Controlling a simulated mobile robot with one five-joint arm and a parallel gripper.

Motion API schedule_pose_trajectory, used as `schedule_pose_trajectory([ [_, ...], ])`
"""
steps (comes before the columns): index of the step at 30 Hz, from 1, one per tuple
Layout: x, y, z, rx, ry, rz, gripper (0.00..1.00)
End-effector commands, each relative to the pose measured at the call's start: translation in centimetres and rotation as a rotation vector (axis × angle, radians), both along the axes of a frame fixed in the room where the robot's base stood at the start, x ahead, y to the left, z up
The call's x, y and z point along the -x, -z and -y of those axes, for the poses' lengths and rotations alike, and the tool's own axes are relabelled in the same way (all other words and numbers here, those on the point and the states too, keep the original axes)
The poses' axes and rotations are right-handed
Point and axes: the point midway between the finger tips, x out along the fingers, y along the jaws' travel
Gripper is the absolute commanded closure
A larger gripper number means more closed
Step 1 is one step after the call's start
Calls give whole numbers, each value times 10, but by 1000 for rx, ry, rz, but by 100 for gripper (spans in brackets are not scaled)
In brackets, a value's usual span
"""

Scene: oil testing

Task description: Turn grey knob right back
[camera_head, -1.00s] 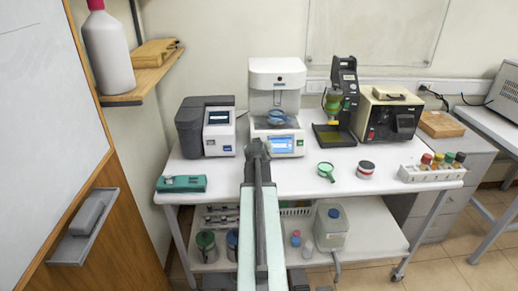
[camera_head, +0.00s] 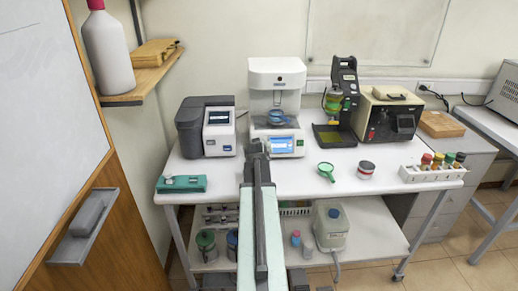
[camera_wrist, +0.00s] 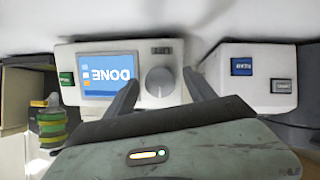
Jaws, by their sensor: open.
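The grey knob (camera_wrist: 160,81) is round with a pointer ridge. It sits on the white front panel of the tester (camera_head: 277,78), beside a screen (camera_wrist: 108,75) that reads DONE, upside down in the wrist view. My gripper (camera_wrist: 161,78) is open, with one dark finger on each side of the knob. I see a gap between the knob and each finger; I cannot tell how deep the fingers reach. In the head view my gripper (camera_head: 255,146) is in front of the tester's lower left and hides the knob.
A second grey-and-white device (camera_head: 219,132) stands close on the left. A dark stand with a green cup (camera_head: 334,100) and a beige box instrument (camera_head: 390,112) are on the right. A green magnifier (camera_head: 326,170) and a tin (camera_head: 366,168) lie on the white table (camera_head: 300,185).

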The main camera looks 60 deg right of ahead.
Motion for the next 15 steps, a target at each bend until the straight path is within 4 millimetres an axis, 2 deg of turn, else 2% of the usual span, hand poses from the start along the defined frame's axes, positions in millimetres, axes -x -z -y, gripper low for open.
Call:
schedule_pose_trajectory([
  [5,7,-10,-12,1,0,1,37],
  [12,27,-35,-49,0,0,-1,37],
  [15,32,-40,-59,0,0,-1,37],
])
